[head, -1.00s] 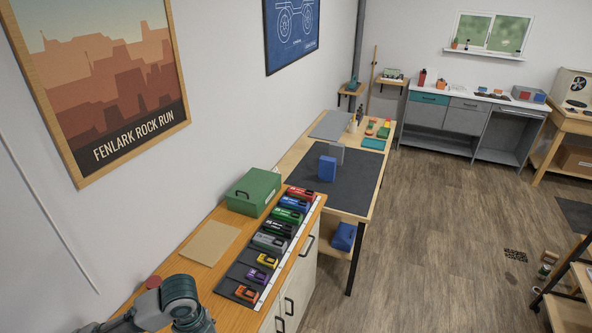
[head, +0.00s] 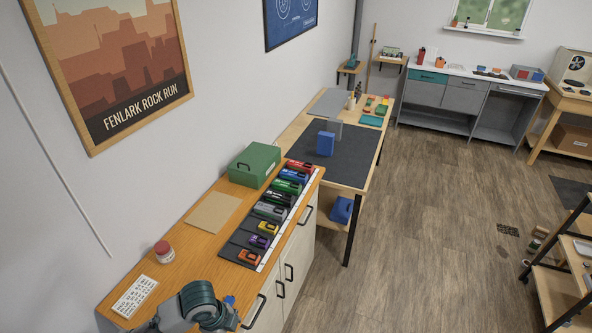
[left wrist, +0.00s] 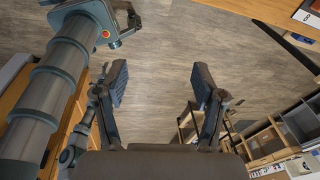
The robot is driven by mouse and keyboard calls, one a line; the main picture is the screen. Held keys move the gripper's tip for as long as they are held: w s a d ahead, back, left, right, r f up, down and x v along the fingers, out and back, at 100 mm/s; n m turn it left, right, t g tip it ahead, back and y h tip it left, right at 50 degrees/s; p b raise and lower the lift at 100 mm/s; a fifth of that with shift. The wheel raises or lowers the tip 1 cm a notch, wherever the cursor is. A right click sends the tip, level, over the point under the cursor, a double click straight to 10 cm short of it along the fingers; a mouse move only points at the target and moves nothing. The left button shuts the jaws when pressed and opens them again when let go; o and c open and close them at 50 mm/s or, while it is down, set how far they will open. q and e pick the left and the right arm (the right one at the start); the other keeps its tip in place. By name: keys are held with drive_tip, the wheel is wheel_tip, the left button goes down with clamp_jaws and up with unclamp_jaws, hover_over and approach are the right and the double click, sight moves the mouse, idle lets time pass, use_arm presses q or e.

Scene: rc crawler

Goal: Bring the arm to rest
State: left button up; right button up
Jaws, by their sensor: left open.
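My left gripper (left wrist: 160,82) shows in the left wrist view with its two dark fingers spread wide apart. Nothing is between the fingers; only the wood-look floor shows behind them. In the head view, a grey and teal part of my arm (head: 200,303) is at the bottom edge, over the near end of the wooden cabinet top (head: 190,243). The gripper fingers cannot be made out there. My right gripper is in neither view.
On the cabinet stand a red-lidded jar (head: 164,252), a written card (head: 134,296), a brown sheet (head: 213,212), a green box (head: 254,165) and a dark rack (head: 243,252) of colored packs. A workbench (head: 372,170) stands beyond.

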use_arm(q)
drive_tip(key=s+d+f+n+t+h, duration=0.2)
drive_tip(key=s+d+f+n, duration=0.2)
drive_tip(key=d+f+n, duration=0.35)
drive_tip(key=s+a+f+n+y, duration=0.4)
drive_tip(key=s+a+f+n, duration=0.5)
drive_tip(key=s+a+n, duration=0.25)
wheel_tip(320, 180, down, 25)
drive_tip(key=s+a+f+m+g, duration=0.1)
drive_tip(key=s+a+f+g, duration=0.1)
drive_tip(key=s+f, duration=1.6)
drive_tip(key=shift+s+a+b, duration=0.35)
drive_tip(key=shift+a+b, duration=0.05)
drive_tip(key=shift+a, duration=0.2)
